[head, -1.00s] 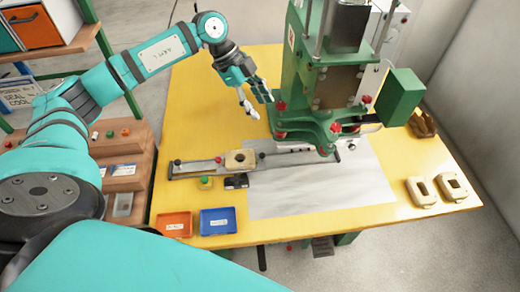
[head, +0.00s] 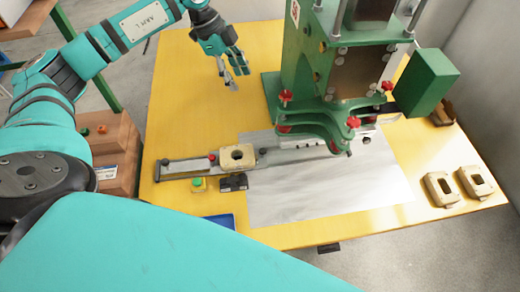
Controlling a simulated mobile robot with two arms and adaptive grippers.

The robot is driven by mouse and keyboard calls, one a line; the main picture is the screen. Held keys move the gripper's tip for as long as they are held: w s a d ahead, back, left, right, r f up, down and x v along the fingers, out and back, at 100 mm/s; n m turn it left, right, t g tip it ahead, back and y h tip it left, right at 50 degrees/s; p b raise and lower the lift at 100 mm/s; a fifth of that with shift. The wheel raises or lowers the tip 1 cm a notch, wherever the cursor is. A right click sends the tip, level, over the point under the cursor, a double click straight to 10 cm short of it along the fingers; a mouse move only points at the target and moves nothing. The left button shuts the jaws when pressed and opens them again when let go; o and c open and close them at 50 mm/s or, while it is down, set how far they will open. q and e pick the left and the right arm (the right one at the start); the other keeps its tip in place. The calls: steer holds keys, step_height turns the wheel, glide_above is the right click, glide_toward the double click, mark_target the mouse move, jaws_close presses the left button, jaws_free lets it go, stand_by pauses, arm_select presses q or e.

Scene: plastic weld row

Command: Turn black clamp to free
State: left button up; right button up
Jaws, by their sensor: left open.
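A long metal slide fixture (head: 189,167) lies on the yellow table. A beige block with a hole (head: 238,158) sits on it. A small black knob (head: 264,151) stands just right of the block, and another black knob (head: 165,162) is at the rail's left end. I cannot tell for certain which is the black clamp, or how it is turned. A red knob (head: 211,157) is left of the block. My left gripper (head: 240,79) is open and empty, above the table behind the fixture and left of the green press. My right gripper is not in view.
The green press (head: 305,85) with red knobs overhangs the rail's right part. A green button (head: 198,184) and a black box (head: 233,182) are in front of the rail. Two beige frames (head: 440,188) lie at right. A blue tray (head: 222,221) is partly hidden by my body.

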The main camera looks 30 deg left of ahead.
arm_select(q)
step_height(320, 180, down, 14)
steer(key=b, duration=1.3)
steer(key=p, duration=0.1)
glide_toward(262, 150)
steer(key=x, duration=0.8)
steer(key=shift+s+d+f, duration=0.1)
steer(key=shift+f, duration=0.05)
steer(key=shift+c, duration=0.4)
jaws_close()
